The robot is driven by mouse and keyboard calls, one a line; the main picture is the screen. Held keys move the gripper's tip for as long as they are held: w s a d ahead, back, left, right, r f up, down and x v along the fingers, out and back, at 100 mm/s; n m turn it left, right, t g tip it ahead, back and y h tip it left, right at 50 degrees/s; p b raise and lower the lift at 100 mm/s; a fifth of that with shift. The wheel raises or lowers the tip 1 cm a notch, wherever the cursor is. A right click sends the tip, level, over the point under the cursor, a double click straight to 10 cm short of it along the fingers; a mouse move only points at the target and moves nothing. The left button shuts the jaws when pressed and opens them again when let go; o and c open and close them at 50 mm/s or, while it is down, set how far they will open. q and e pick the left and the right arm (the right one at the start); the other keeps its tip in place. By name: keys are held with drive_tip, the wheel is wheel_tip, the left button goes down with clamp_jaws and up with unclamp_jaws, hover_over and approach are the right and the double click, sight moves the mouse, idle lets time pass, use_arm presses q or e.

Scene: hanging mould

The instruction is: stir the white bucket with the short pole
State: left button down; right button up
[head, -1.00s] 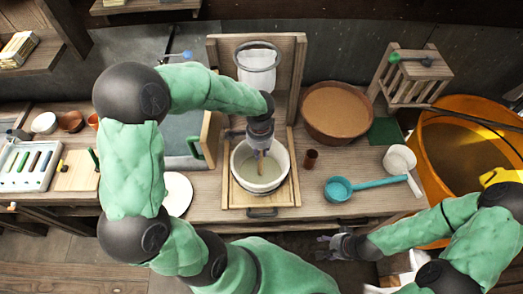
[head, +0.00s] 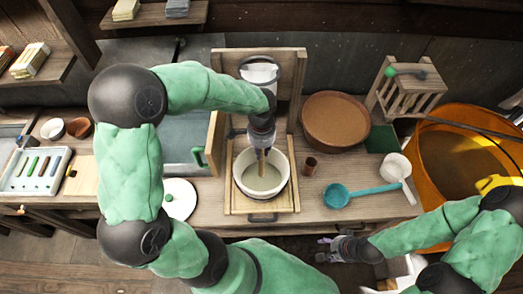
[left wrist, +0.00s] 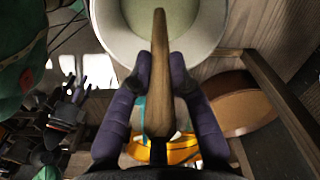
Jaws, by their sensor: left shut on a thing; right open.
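The white bucket (head: 279,179) stands upright on a wooden tray (head: 236,201) in the middle of the bench, with pale greenish liquid inside. My left gripper (head: 262,142) is above the bucket, shut on the short wooden pole (head: 262,163). The pole points down into the bucket; whether its tip is in the liquid is hard to tell. In the left wrist view the pole (left wrist: 159,70) lies between the purple fingers, with the bucket rim (left wrist: 215,45) beyond it. My right gripper (head: 328,247) is open and empty in front of the bench's front edge.
A brown bowl (head: 335,121), a small brown cup (head: 309,166) and a teal ladle (head: 362,193) are right of the bucket. A large orange tub (head: 430,125) stands at far right. A white lid (head: 180,199) lies to the left. A wooden frame (head: 294,85) with a hanging strainer stands behind.

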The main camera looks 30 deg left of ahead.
use_arm(q)
drive_tip(key=shift+r+p, duration=2.85)
drive_tip(key=shift+r, duration=1.2)
